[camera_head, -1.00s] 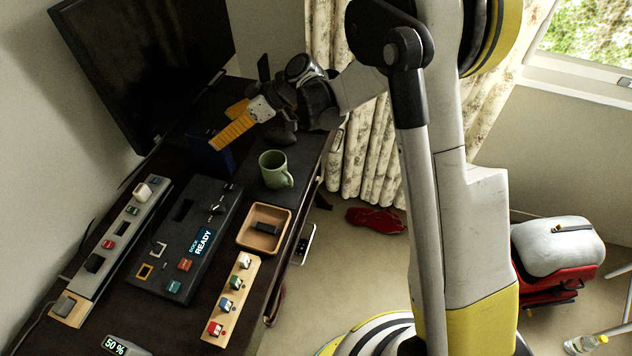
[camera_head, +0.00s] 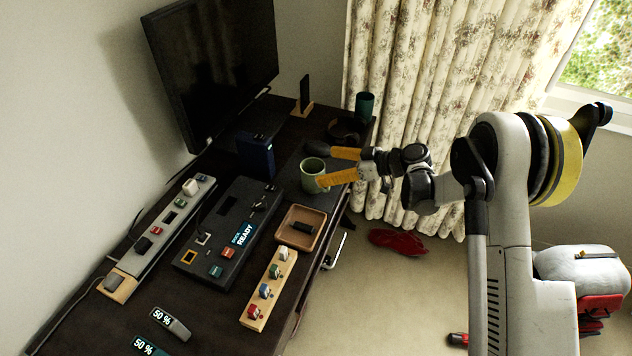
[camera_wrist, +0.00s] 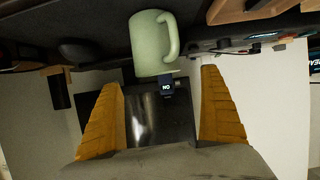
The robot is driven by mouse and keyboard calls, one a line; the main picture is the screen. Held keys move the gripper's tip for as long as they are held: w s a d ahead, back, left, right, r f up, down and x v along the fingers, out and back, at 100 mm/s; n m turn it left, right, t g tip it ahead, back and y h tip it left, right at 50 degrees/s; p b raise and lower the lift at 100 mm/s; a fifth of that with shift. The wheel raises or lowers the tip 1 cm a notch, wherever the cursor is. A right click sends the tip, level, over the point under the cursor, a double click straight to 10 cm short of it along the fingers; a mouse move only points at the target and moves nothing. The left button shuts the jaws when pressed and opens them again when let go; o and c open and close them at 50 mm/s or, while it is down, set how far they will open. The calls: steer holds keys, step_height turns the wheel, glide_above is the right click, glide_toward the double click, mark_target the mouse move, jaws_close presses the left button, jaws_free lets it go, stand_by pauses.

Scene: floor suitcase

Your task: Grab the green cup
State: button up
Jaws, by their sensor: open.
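A pale green cup (camera_head: 309,180) with a side handle stands upright on the dark desk. It also shows at the top of the wrist view (camera_wrist: 150,45), upside down there, with its handle on the right. My gripper (camera_head: 325,167) is open, with two orange fingers pointing left at the cup from its right side. The nearer finger overlaps the cup's right edge in the head view; I cannot tell if they touch. In the wrist view the cup lies ahead, between the lines of the spread fingers (camera_wrist: 162,77), and nothing is held.
A darker green cup (camera_head: 365,106) stands at the desk's far right corner. A wooden tray (camera_head: 289,232) with a dark item sits just nearer than the pale cup. A dark blue box (camera_head: 256,157) stands behind left. A black console (camera_head: 222,260) and a monitor (camera_head: 215,65) take up the left.

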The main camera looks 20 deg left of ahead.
mark_target(302, 167)
steer(key=b+x, duration=0.1)
steer(key=x, duration=0.1)
steer(key=b+x, duration=0.1)
steer(key=x, duration=0.2)
steer(key=shift+w+d+f, duration=0.1)
steer(key=shift+w+f, duration=0.05)
steer(key=shift+f, duration=0.2)
steer(key=shift+r, duration=0.1)
steer(key=c, duration=1.5)
